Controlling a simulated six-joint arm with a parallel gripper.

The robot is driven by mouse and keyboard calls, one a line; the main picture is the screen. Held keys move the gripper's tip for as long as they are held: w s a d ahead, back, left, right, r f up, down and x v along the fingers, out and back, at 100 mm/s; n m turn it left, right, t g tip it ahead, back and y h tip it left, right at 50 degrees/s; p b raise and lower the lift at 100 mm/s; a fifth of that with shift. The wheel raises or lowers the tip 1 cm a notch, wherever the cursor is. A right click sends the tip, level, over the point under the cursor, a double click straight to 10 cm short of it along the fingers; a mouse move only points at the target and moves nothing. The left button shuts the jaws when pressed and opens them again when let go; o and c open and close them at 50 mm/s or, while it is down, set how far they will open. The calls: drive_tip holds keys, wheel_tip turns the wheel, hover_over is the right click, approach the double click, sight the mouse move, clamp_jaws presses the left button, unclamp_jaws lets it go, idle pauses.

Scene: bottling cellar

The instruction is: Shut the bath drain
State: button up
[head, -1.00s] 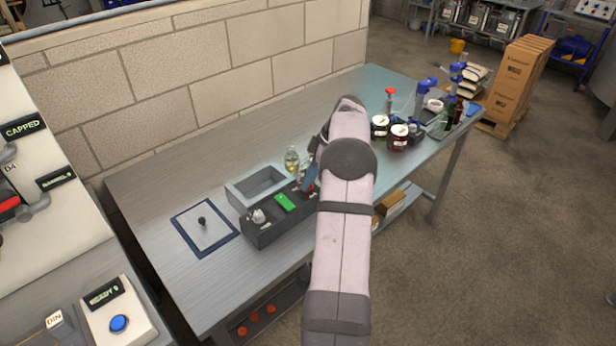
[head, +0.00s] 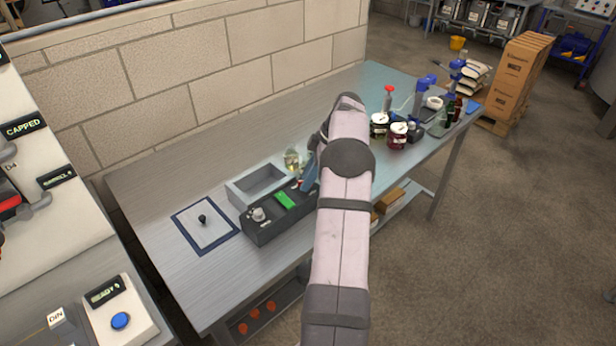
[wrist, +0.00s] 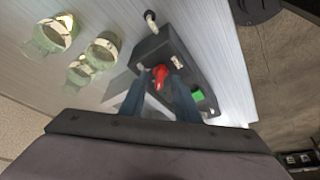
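The bath is a grey open basin (head: 235,189) on the steel bench, with a dark control box (head: 262,233) along its front. The box carries a green display (head: 285,200) and a pale knob (head: 258,214). A red handle (wrist: 160,76), likely the drain's, sits on the box in the wrist view. My gripper (wrist: 158,82) is open, its two dark blue fingers on either side of the handle with gaps showing. Whether either finger touches it I cannot tell. In the head view my arm hides the box's right end and most of my gripper (head: 309,173).
A clear glass vessel (head: 292,160) stands behind the box. A blue-edged mat (head: 207,233) with a small black knob lies to the left. Lidded jars (head: 397,135) and bottles crowd the bench right of my arm. The bench's back left is clear.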

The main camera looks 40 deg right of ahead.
drive_tip(key=shift+r, duration=0.15)
drive_tip(key=v, duration=0.7)
drive_tip(key=shift+b, duration=0.45)
